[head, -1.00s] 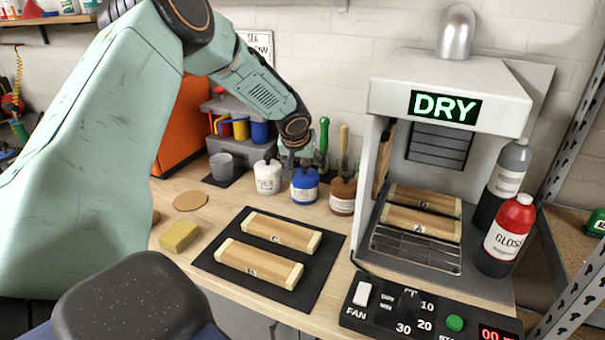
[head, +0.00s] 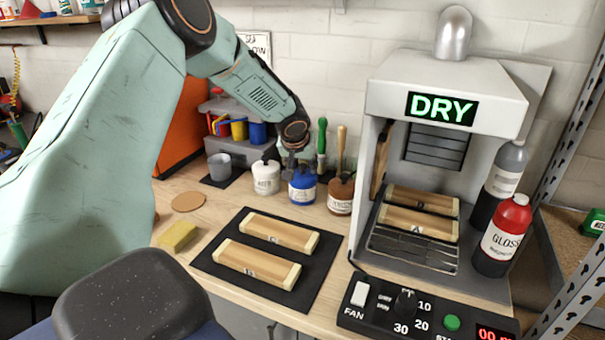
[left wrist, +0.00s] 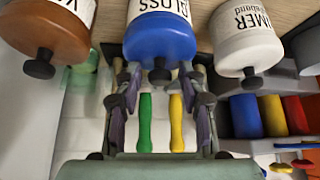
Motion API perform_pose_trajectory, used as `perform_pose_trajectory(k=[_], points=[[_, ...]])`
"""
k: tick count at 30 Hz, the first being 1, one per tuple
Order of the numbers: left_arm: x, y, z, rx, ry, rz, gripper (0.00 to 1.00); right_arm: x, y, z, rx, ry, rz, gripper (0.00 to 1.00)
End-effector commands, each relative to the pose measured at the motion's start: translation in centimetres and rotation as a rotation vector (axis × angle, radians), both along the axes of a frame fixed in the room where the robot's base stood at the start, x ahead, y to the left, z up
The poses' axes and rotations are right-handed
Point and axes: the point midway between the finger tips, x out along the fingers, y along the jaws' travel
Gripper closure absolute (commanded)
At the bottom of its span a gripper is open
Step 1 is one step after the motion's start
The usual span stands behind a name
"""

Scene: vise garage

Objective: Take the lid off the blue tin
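The blue tin (head: 302,190) with a GLOSS label stands upright on the bench, between a white tin and a brown tin. In the left wrist view the blue tin (left wrist: 160,38) is at top centre, with its lid's dark knob (left wrist: 159,74) toward me. My left gripper (head: 297,166) is right above the blue tin and partly hides its lid in the head view. In the left wrist view the left gripper's fingers (left wrist: 162,78) are apart, one on each side of the knob, with a gap showing. My right gripper is not in view.
The white tin (head: 266,179) and brown tin (head: 341,196) stand close on both sides. Brushes with green and yellow handles (left wrist: 146,122) stand behind. A black mat (head: 226,255) with two wooden blocks lies in front. A drying cabinet (head: 445,95) stands at the right.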

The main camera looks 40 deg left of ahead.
Motion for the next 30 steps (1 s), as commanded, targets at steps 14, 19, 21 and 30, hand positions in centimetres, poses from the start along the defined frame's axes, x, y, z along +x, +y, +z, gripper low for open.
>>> perform_pose_trajectory(k=[14,19,21,30], points=[[-0.2,-0.1,-0.6,-0.003,0.012,0.001,1.0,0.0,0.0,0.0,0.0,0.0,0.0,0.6],[-0.4,-0.1,-0.6,-0.005,0.013,0.002,1.0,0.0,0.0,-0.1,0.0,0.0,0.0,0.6],[-0.5,-0.1,-0.4,-0.005,0.013,0.002,1.0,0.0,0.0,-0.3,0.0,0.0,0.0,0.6],[-0.4,-0.1,4.4,-0.002,0.005,0.001,1.0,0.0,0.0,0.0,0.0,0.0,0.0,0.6]])
